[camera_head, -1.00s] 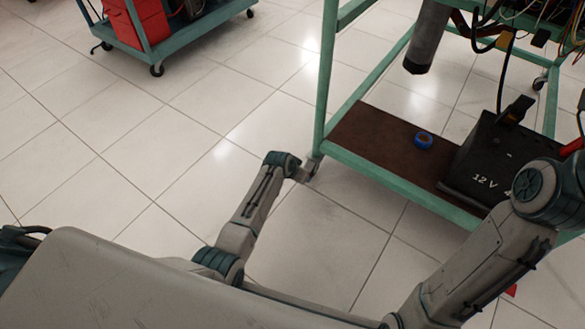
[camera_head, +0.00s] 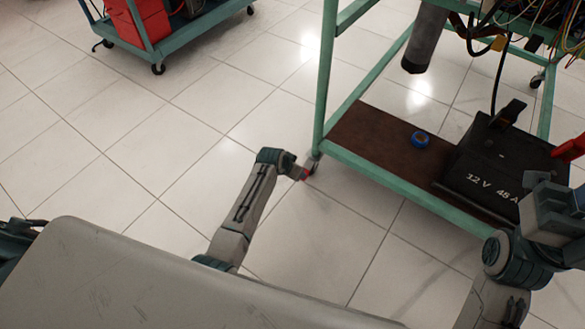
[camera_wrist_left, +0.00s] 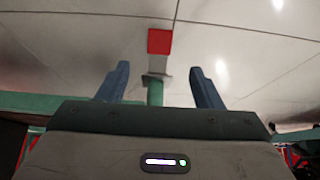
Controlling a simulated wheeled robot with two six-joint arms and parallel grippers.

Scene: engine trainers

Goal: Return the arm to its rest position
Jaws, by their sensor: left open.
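My left gripper (camera_wrist_left: 159,67) is open, its two blue fingers apart with nothing between them. Beyond the fingers, the left wrist view shows a red block (camera_wrist_left: 159,41) near the floor, close to the foot of a green cart post (camera_wrist_left: 155,94). In the head view my left arm reaches to the near corner of the green cart (camera_head: 390,178). The red block (camera_head: 305,173) shows there by the caster, and the left fingers cannot be made out.
The cart's brown lower shelf (camera_head: 365,140) carries a blue tape roll (camera_head: 420,139) and a black 12 V battery (camera_head: 490,175). A grey cylinder (camera_head: 425,35) and wires hang above. Another cart (camera_head: 195,38) with red boxes stands at the upper left. Tiled floor between is clear.

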